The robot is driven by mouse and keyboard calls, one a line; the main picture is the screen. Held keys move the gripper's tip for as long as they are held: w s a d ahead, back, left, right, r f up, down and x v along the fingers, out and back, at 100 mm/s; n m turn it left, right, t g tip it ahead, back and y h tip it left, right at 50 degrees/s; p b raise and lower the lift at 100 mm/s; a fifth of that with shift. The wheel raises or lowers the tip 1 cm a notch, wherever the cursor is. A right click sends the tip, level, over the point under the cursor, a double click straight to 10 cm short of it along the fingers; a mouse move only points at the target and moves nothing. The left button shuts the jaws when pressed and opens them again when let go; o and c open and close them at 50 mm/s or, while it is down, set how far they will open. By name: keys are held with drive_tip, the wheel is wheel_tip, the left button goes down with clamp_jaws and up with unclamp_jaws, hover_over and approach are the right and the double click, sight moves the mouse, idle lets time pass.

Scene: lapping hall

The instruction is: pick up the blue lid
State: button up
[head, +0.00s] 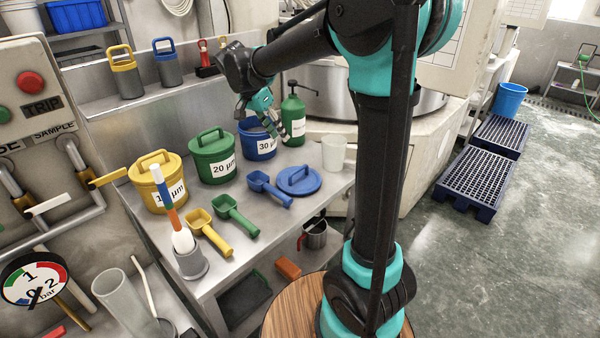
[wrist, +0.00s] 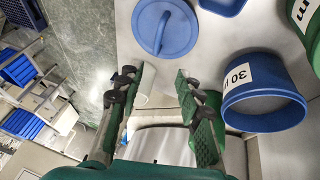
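The blue lid (head: 298,180) lies flat on the steel bench, right of the blue scoop, with its bar handle on top. In the wrist view the lid (wrist: 165,26) is at the top, beyond my fingertips and apart from them. My gripper (head: 262,112) is above the back of the bench, over the blue 30 µm bucket's area and behind the lid. In the wrist view my gripper (wrist: 155,75) has its fingers spread with nothing held between them. The open blue bucket (wrist: 264,100) is right of the fingers.
Yellow (head: 157,182) and green (head: 213,156) lidded buckets stand left of the blue bucket. Blue (head: 269,188), green (head: 235,215) and yellow (head: 208,232) scoops lie along the bench's front.

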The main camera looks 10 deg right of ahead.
approach(300, 168)
drive_tip(key=x, duration=0.4)
drive_tip(key=shift+w+f, duration=0.4)
drive_tip(key=shift+w, duration=0.05)
drive_tip(key=shift+x, duration=2.85)
drive_tip(key=shift+s+d, duration=0.1)
drive_tip(key=shift+s, duration=0.1)
clamp_jaws()
